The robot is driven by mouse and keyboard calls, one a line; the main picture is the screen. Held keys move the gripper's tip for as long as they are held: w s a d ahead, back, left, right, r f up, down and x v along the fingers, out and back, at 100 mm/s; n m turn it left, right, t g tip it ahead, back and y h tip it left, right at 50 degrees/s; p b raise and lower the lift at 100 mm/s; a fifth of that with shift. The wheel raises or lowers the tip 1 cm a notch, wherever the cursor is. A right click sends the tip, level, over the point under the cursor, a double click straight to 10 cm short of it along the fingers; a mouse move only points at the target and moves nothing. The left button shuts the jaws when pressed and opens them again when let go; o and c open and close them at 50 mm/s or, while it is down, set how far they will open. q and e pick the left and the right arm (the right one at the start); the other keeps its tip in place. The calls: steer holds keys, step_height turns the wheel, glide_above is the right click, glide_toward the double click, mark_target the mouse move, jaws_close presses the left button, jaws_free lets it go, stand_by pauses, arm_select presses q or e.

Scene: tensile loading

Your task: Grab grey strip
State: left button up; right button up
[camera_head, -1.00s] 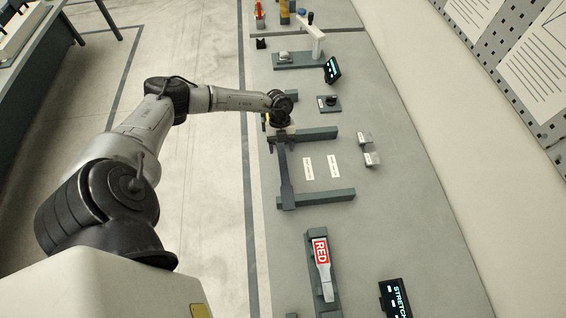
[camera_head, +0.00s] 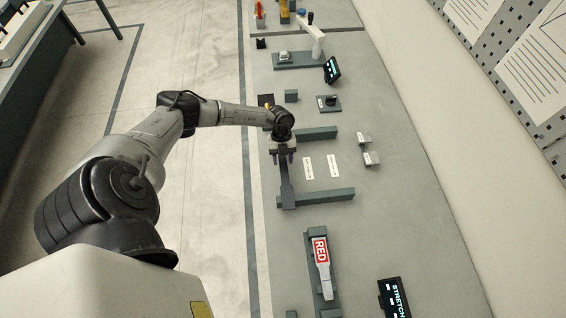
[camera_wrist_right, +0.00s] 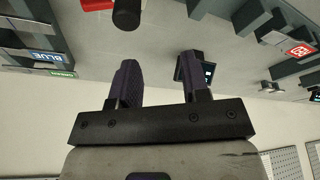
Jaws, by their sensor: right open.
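The dark grey strip (camera_head: 287,187) is in the head view. Its near end lies by the front bar of a two-bar rack, and its far end is under my left gripper. My left gripper (camera_head: 282,158) is over that far end, with its fingers to either side of it. Whether they press on the strip is too small to tell. My right gripper (camera_wrist_right: 160,72) shows in the right wrist view, with its fingers apart and nothing between them.
The rack's front bar (camera_head: 325,197) and rear bar (camera_head: 318,133) flank two white labels. Nearer stands a holder with a RED-labelled piece (camera_head: 321,252) and a STRETCH display (camera_head: 394,298). Small blocks (camera_head: 370,158) sit to the right.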

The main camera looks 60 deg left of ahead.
arm_select(q)
jaws_close()
steer(key=shift+r, duration=0.1)
stand_by(0.4)
